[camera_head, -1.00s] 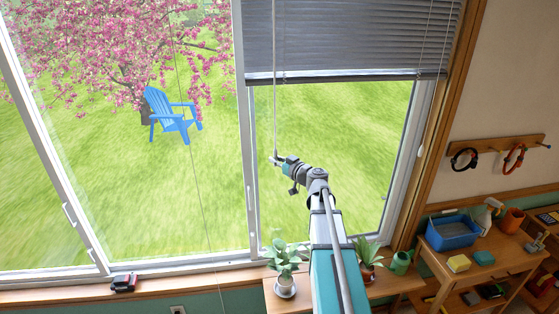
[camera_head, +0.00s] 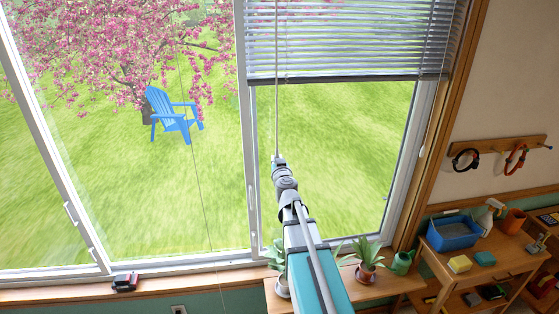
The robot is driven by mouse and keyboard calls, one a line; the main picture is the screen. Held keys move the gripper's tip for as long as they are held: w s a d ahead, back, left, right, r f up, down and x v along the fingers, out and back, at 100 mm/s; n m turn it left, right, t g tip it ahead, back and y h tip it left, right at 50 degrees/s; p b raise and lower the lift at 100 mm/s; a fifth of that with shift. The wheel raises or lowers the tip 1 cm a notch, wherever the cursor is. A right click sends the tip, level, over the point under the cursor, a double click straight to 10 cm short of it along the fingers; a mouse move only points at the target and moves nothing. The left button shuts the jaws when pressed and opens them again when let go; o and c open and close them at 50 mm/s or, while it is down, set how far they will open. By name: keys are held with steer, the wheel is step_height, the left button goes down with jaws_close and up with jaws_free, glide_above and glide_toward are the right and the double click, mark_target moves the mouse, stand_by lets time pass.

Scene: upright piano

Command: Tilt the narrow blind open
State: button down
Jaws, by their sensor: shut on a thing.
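The narrow blind (camera_head: 350,40) hangs over the top of the right window pane. Its slats are tilted open, with the outdoors showing between them. A thin pale wand (camera_head: 276,110) hangs down from the blind near its left side. My gripper (camera_head: 277,160) is shut on the lower end of the wand, in front of the glass. The fingers are small here and partly hidden by my wrist.
Potted plants (camera_head: 366,272) and a green watering can (camera_head: 402,262) stand on the low shelf below the window. A blue tray (camera_head: 453,233) sits on the wooden bench at right. A thin cord (camera_head: 205,200) hangs before the left pane.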

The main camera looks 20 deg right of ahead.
steer(key=shift+w+m+h, duration=0.15)
steer(key=shift+m+h, duration=0.25)
steer(key=shift+h, duration=0.2)
steer(key=shift+w+m+g+h, duration=0.1)
steer(key=shift+m+g+h, duration=1.15)
steer(key=shift+h, duration=0.55)
steer(key=shift+m+g+h, duration=0.95)
steer(key=shift+m+h, duration=0.2)
steer(key=shift+h, duration=0.25)
steer(key=c, duration=0.6)
jaws_free()
steer(key=shift+d, duration=0.2)
steer(key=shift+c, duration=0.2)
steer(key=shift+a, duration=0.15)
steer(key=shift+s, duration=0.2)
